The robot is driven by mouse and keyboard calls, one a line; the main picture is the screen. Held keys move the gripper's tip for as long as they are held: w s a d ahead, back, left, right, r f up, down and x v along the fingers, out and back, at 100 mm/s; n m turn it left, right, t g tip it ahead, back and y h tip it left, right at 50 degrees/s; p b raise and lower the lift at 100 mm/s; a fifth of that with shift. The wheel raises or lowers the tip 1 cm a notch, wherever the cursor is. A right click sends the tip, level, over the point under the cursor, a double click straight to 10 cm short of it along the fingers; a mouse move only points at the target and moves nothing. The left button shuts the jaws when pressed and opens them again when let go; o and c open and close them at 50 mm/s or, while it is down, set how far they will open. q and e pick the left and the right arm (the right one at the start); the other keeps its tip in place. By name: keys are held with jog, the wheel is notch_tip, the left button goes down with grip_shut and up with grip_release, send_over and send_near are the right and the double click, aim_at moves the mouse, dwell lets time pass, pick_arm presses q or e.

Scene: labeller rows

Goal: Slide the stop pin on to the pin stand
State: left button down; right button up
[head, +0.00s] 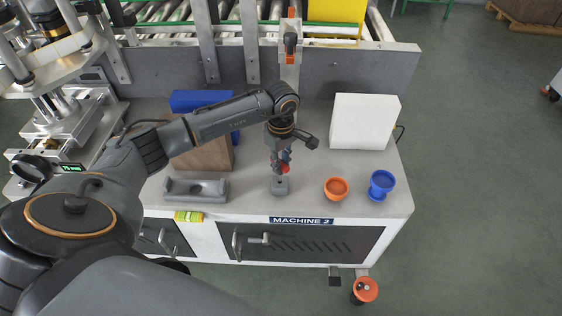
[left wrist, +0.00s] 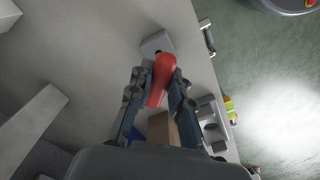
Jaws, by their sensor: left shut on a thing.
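The stop pin shows as a red, rounded piece in the left wrist view (left wrist: 161,76). My left gripper (head: 280,166) is shut on it, with one finger on each side. The pin stand (head: 280,187) is a small grey block near the front edge of the bench, just below the gripper in the head view. The stand also shows in the left wrist view (left wrist: 156,42), close behind the red end of the pin. The fingers hide part of the pin, and I cannot tell whether pin and stand touch. My right gripper is not in view.
A grey cradle (head: 195,192) and a brown block (head: 207,153) are left of the stand. An orange bowl (head: 336,188), a blue cup (head: 381,184) and a white box (head: 363,122) are to the right. The bench's front edge is close. Bare bench top lies right of the stand.

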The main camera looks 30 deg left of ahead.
pick_arm(q)
jog(key=shift+f+b, duration=0.55)
jog(key=shift+f, duration=0.2)
jog(key=shift+f, duration=0.2)
jog(key=shift+f+b, duration=0.3)
jog(key=shift+b, duration=0.15)
jog(key=shift+f, duration=0.1)
jog(key=shift+f+b, duration=0.6)
